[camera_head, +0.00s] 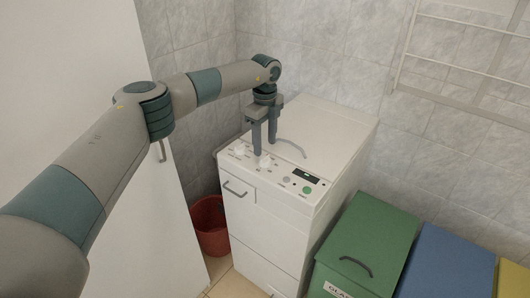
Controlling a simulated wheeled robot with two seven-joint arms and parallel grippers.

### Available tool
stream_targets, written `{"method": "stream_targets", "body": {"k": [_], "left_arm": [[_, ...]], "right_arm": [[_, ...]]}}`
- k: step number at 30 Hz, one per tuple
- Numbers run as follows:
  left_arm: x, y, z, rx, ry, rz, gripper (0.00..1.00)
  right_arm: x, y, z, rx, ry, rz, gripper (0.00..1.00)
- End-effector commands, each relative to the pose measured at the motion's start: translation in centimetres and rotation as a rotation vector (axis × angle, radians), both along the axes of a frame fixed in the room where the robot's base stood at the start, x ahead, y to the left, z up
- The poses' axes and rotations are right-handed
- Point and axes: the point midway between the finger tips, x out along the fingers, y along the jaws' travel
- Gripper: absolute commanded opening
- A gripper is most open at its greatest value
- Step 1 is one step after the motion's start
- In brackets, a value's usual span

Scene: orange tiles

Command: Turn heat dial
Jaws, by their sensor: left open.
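A white top-loading machine (335,142) stands against the tiled wall, with a control panel along its front top edge. Two pale knobs show on the panel: a left dial (238,149) and a right dial (265,161). I cannot read their labels, so I cannot tell which is the heat dial. My left gripper (264,148) points down over the panel, open and empty. Its fingertips are close above and behind the right dial; I cannot tell whether they touch it. My right gripper is not in view.
A display and several buttons (306,177) sit on the panel's right. A grey lid handle (290,147) is behind the gripper. A red bin (209,226) stands left of the machine. Green (372,238) and blue (447,262) bins stand right. A white door (75,75) is at left.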

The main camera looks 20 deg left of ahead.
Motion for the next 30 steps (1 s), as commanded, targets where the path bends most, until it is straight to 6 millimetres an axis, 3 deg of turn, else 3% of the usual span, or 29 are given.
{"method": "stream_targets", "body": {"k": [10, 24, 30], "left_arm": [[0.0, 0.0, -4.9, -0.001, 0.001, 0.001, 0.5], [0.0, 0.0, -6.0, 0.0, 0.0, 0.001, 0.5], [0.0, 0.0, -6.0, 0.0, 0.0, 0.001, 0.09]], "right_arm": [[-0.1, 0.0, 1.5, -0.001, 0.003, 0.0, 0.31], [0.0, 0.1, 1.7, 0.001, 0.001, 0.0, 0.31], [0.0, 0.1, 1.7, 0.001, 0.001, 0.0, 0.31]]}}
